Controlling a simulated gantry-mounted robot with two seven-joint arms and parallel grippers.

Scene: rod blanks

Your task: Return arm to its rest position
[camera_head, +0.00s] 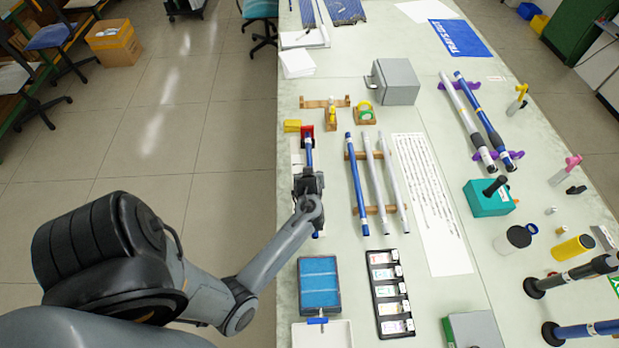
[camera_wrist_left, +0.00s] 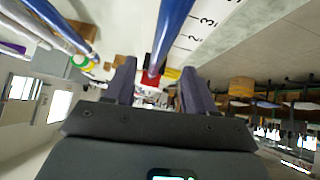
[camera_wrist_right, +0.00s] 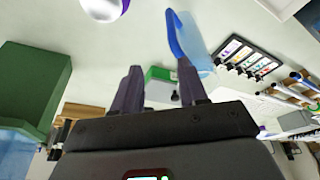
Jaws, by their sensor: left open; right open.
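My left gripper (camera_head: 308,185) is over a blue rod (camera_head: 308,152) at the left edge of the table. In the left wrist view its fingers (camera_wrist_left: 158,88) are apart, and the blue rod (camera_wrist_left: 172,35) shows in line with the gap between them. I cannot tell how far above the rod the fingers are. The rod's far end is by a red block (camera_head: 307,131), and part of the rod is hidden behind the gripper. My right gripper (camera_wrist_right: 158,88) shows only in its own wrist view, with its fingers apart and nothing between them.
One blue and two pale rods (camera_head: 371,170) lie on a wooden rack right of the left gripper. A blue tray (camera_head: 319,285) and a black card holder (camera_head: 388,292) are nearer. More rods (camera_head: 490,125) rest on purple supports. A printed sheet (camera_head: 430,205) lies flat between.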

